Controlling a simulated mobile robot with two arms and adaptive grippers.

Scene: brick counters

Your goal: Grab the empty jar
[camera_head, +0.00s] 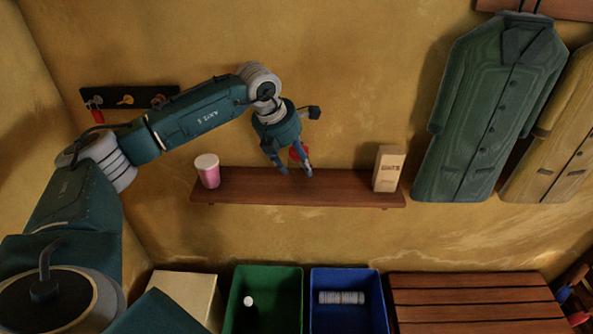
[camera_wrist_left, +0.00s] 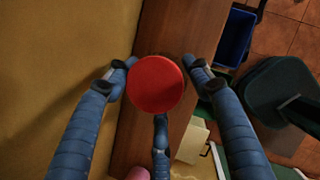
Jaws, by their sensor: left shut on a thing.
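A jar with a round red lid (camera_wrist_left: 156,84) sits between the fingers of my left gripper (camera_head: 295,171), which is shut on it. In the head view only a bit of the red lid (camera_head: 299,152) shows behind the fingers. The jar's body is hidden or too faint to make out, so I cannot tell its contents. The gripper is at the middle of the brown wall shelf (camera_head: 245,189), fingers pointing down. I cannot tell whether the jar touches the shelf. My right gripper is in neither view.
A pink cup with a white lid (camera_head: 208,172) stands on the shelf's left end, a beige carton (camera_head: 388,168) on its right end. Below are a green bin (camera_head: 266,274), a blue bin (camera_head: 346,277) and a slatted bench (camera_head: 470,291). Coats (camera_head: 490,110) hang at right.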

